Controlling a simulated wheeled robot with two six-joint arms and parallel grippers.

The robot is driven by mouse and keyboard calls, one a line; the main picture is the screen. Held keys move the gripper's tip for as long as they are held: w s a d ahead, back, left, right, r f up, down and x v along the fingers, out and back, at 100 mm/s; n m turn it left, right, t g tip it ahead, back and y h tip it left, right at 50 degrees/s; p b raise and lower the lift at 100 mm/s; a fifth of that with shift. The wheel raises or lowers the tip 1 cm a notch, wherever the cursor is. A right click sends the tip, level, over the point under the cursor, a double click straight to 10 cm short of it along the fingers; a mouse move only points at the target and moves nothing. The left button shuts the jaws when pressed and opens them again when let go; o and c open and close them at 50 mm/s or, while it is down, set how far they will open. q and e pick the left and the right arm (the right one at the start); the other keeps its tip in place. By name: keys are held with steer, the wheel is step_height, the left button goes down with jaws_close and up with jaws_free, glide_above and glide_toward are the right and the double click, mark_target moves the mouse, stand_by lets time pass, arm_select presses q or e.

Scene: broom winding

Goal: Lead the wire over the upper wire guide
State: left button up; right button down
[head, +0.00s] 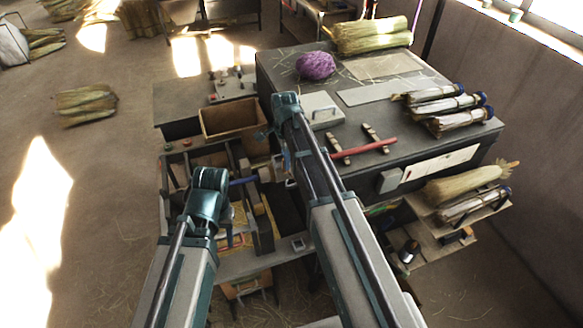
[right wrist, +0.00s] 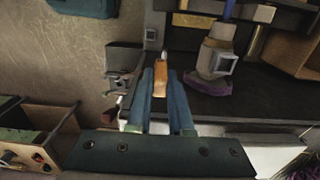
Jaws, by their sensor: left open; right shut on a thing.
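In the right wrist view, my right gripper (right wrist: 161,88) is shut on a small orange-brown wooden piece (right wrist: 160,76) that stands up between its fingertips. I cannot tell whether a wire is fixed to this piece. In the head view my right arm hides that gripper. My left gripper (head: 229,236) is low over the machine at the left and mostly hidden by its wrist; it is open. No wire run is clear.
A blue shaft (head: 243,181) with a pale block crosses the machine; the block (right wrist: 217,55) is right of my right fingers. A dark workbench (head: 270,75) carries a purple ball (head: 317,65), a red bar (head: 363,149) and brooms (head: 455,104).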

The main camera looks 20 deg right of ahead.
steer(key=w+a, duration=0.1)
steer(key=w, duration=0.5)
step_height(320, 180, down, 7)
steer(key=b, duration=0.7)
steer(key=shift+s, duration=0.15)
steer(key=shift+a, duration=0.15)
